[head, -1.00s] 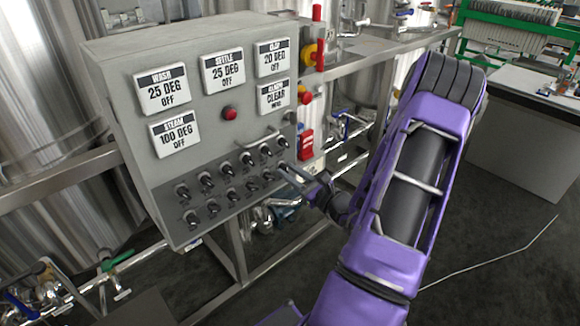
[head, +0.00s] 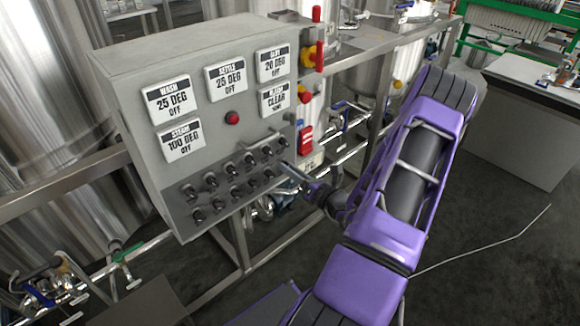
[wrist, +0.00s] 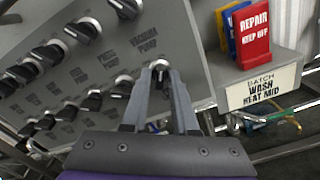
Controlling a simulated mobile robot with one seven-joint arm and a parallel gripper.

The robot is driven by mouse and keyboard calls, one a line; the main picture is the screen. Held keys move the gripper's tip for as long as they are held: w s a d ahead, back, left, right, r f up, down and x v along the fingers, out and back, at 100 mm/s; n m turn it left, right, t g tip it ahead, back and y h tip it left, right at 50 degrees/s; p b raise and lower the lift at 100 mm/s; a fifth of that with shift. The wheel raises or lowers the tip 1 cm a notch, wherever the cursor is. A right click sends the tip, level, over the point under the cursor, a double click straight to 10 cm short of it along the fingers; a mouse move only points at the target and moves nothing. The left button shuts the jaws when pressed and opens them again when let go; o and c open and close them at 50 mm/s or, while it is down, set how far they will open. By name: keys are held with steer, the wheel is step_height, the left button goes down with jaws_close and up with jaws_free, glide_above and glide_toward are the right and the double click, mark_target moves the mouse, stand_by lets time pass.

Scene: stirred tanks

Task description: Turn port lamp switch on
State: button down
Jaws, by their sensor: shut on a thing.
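The grey control cabinet has two rows of black rotary switches; the upper row (head: 229,168) and lower row (head: 235,194) sit low on its front. My gripper (head: 286,166) is at the right end of the lower row. In the wrist view its fingers (wrist: 161,80) are shut on the end switch (wrist: 160,67), whose knob shows between the fingertips. A label reading vacuum pump (wrist: 144,43) lies between this switch and the one above it. The label of the held switch is hidden, and I cannot read "port lamp" anywhere. The held switch's setting is unclear.
White display plates, such as the wash plate (head: 169,99), sit above the switches with a red button (head: 232,118). A red repair tag (wrist: 254,32) and a batch sign (wrist: 262,88) are right of the panel. Steel frame and pipes surround the cabinet.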

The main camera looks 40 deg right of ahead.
stand_by(0.5)
steer(key=c, duration=0.9)
jaws_free()
steer(key=s, duration=0.5)
steer(key=s+d, duration=0.1)
steer(key=s, duration=1.1)
steer(key=shift+s+d, duration=0.15)
steer(key=shift+s, duration=0.1)
steer(key=shift+w, duration=0.1)
